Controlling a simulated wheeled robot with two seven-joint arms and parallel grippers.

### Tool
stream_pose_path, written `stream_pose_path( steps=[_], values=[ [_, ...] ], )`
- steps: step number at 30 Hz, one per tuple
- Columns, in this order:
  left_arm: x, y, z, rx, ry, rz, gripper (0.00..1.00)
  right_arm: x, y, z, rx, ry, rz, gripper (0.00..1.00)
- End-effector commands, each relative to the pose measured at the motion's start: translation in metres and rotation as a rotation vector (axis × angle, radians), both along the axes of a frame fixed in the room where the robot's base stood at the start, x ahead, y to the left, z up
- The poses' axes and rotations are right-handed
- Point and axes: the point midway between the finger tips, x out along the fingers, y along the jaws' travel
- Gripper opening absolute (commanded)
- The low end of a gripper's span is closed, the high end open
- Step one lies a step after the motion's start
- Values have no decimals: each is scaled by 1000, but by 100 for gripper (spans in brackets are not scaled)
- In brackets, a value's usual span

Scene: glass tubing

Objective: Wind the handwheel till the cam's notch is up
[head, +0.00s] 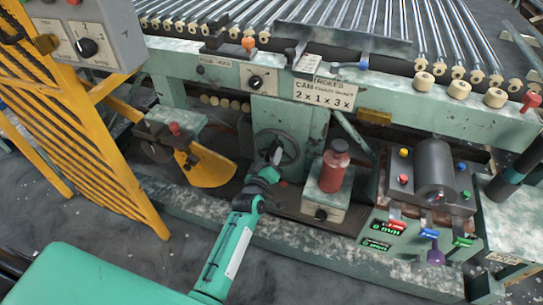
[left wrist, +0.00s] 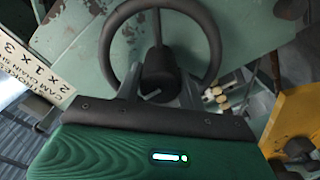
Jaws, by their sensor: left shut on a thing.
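The dark handwheel (head: 289,139) is on the green front panel of the machine. Its round rim and one spoke show large in the left wrist view (left wrist: 213,40). My left gripper (head: 275,154) is at the wheel, its fingers on both sides of a dark knob near the wheel's middle (left wrist: 158,68). It is shut on this knob; the fingers also show in the wrist view (left wrist: 160,88). The lower part of the wheel is hidden by my gripper. I cannot make out the cam or its notch. My right gripper is not in view.
A yellow barred fence (head: 75,120) stands left. Glass tubes (head: 345,18) lie on rollers above.

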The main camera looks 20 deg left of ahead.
Motion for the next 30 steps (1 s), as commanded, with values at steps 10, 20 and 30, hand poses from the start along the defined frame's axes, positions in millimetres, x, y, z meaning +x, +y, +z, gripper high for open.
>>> stream_pose_path(
  steps=[10,20,30],
  values=[
    [0,0,0,-11,0,0,0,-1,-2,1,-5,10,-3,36],
    [0,0,0,-9,0,0,61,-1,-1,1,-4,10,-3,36],
    [-10,1,0,-9,1,1,61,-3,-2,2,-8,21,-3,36]
  ],
)
